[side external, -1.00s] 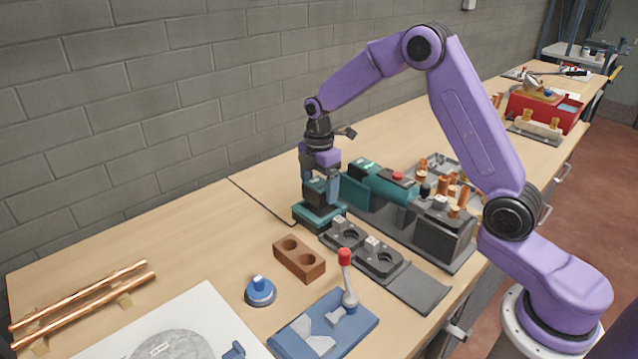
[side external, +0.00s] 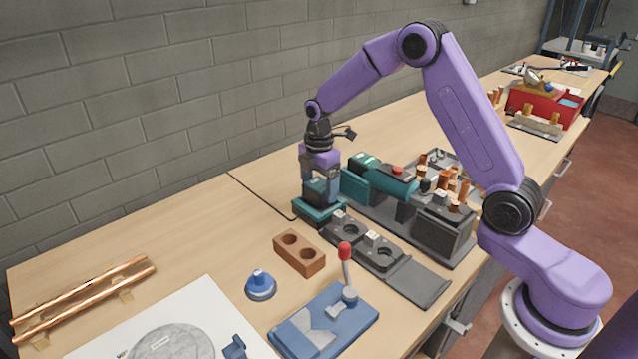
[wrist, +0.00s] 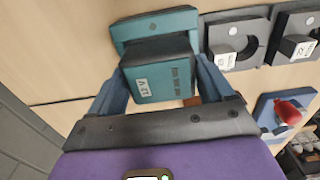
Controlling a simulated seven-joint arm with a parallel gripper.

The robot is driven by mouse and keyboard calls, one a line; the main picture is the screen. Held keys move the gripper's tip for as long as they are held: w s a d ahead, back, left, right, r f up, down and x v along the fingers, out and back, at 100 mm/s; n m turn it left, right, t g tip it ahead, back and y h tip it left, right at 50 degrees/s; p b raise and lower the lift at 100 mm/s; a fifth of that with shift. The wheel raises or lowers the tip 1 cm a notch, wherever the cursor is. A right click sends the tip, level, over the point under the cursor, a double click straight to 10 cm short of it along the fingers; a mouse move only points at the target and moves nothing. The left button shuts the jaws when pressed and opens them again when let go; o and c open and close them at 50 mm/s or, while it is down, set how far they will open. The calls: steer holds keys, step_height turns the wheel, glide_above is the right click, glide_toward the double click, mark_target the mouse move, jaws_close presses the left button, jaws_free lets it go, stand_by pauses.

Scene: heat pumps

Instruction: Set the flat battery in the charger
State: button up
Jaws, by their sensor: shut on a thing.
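The battery (side external: 319,189), a dark teal block with a small white label, shows more closely in the wrist view (wrist: 160,79). My gripper (side external: 321,184) is shut on it, one blue finger on each side. The charger (side external: 314,211), a low teal base on the bench, is directly under the battery; its plate shows beyond the battery in the wrist view (wrist: 155,21). The battery is upright and at or just above the charger. The underside is hidden, so I cannot tell whether it is fully seated.
A teal machine with a red button (side external: 397,170) stands close right of the charger. Dark plates with round recesses (side external: 381,252), a brown two-hole block (side external: 299,253) and a blue fixture with a red-knobbed lever (side external: 325,318) lie nearer. The bench left of the charger is clear.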

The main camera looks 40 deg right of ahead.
steer(key=shift+f, duration=0.85)
steer(key=o, duration=1.2)
step_height(320, 180, up, 17)
steer(key=s+a+m, duration=0.1)
steer(key=s+a, duration=0.3)
steer(key=s, duration=0.5)
steer(key=s+a+m, duration=0.2)
steer(key=s+a, duration=0.2)
steer(key=s, duration=0.5)
steer(key=s+d+f+m, duration=0.1)
steer(key=s+d+f, duration=0.1)
steer(key=s, duration=0.7)
steer(key=s+d+f+m, duration=0.1)
steer(key=s+d+f, duration=0.1)
steer(key=s, duration=0.8)
steer(key=shift+s+d+f, duration=0.15)
steer(key=shift+s+f, duration=0.1)
steer(key=shift+f, duration=0.45)
